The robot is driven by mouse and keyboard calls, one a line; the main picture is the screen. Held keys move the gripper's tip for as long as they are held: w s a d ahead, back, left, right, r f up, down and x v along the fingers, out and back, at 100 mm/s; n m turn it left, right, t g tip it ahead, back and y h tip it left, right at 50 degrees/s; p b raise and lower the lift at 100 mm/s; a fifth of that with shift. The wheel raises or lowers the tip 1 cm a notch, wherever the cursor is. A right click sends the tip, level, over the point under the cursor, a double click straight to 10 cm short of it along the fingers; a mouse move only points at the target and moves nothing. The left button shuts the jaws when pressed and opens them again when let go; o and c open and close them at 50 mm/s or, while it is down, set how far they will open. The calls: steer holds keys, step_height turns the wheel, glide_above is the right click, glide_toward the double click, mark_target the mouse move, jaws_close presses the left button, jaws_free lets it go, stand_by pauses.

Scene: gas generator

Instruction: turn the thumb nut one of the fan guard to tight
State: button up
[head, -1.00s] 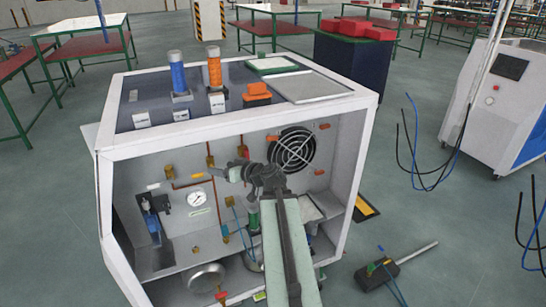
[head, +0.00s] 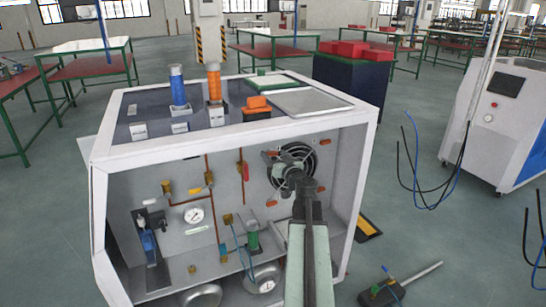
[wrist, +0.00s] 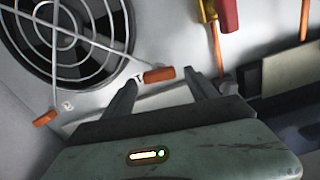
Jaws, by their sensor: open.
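The fan guard (head: 308,158) is a round wire grille over a dark fan on the back panel; it also fills the upper left of the wrist view (wrist: 75,35). An orange thumb nut (wrist: 158,75) shows beside the guard as a short bar, slightly tilted, with a small dark mark on the panel left of it. My gripper (wrist: 160,80) is open, its fingertips either side of this nut; contact cannot be told. Another orange nut (wrist: 44,118) is at lower left. In the head view my gripper (head: 283,160) covers part of the guard. No label shows which nut is one.
The generator's white frame (head: 240,136) surrounds the open bay.

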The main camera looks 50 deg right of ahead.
steer(key=shift+w+d, duration=0.1)
steer(key=shift+w, duration=0.2)
steer(key=c, duration=1.4)
steer(key=shift+o, duration=0.2)
steer(key=shift+m, duration=0.4)
steer(key=m, duration=0.2)
steer(key=shift+m, duration=0.3)
steer(key=m, duration=0.4)
steer(key=shift+d+m, duration=0.15)
steer(key=shift+m, duration=0.15)
steer(key=m, duration=0.4)
steer(key=shift+s+f+m, duration=0.1)
steer(key=shift+m, duration=0.2)
steer(key=shift+f+m, duration=0.1)
steer(key=shift+m, duration=1.7)
steer(key=shift+b, duration=0.3)
